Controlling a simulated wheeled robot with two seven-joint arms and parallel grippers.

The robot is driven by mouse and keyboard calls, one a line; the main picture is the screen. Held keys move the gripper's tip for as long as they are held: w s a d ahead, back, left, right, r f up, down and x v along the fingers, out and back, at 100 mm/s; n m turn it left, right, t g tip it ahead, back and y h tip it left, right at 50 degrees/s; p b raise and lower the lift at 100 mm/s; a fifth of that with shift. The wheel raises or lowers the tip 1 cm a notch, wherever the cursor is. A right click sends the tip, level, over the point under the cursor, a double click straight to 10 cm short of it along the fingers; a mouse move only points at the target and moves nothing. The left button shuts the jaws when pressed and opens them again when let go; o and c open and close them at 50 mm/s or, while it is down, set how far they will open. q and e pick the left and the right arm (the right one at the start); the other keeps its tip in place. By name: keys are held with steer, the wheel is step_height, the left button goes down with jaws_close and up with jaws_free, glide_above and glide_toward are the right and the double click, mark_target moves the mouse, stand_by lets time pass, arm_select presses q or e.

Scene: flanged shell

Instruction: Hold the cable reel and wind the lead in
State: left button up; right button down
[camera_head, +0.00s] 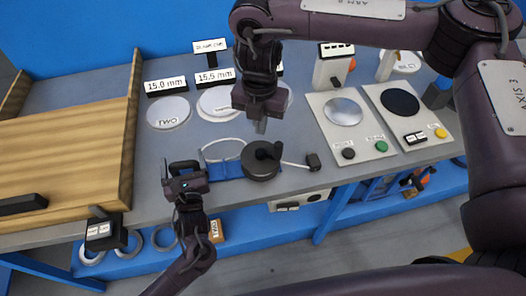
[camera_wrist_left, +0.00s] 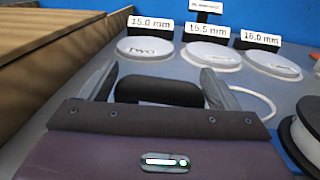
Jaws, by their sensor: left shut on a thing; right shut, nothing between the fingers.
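The cable reel (camera_head: 260,168) is a dark round drum with a black crank knob on top, at the table's front edge in the head view. Its rim shows at the right of the left wrist view (camera_wrist_left: 302,140). The lead (camera_head: 294,164) runs right to a black plug (camera_head: 313,162) on the table. My left gripper (camera_head: 184,168) is shut on a black bar (camera_wrist_left: 158,91), apparently the reel's handle, left of a blue piece (camera_head: 226,170) beside the drum. How they join is unclear. My right gripper (camera_head: 260,118) is shut and empty, above and behind the reel.
White discs (camera_head: 168,113) with size signs (camera_head: 166,86) stand behind. Two button panels (camera_head: 346,122) are to the right. A wooden tray (camera_head: 65,150) fills the left. A white loop (camera_head: 222,145) lies behind the blue piece. A lower blue shelf (camera_head: 245,222) runs below the front edge.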

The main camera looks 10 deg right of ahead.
stand_by(0.4)
steer(key=w+d+r, duration=0.4)
steer(key=d, duration=0.1)
arm_select(q)
steer(key=shift+r, duration=0.1)
arm_select(e)
step_height(320, 180, down, 7)
steer(key=shift+d, duration=0.25)
steer(key=shift+r, duration=0.1)
stand_by(2.0)
steer(key=shift+f, duration=3.1)
steer(key=shift+s, duration=0.15)
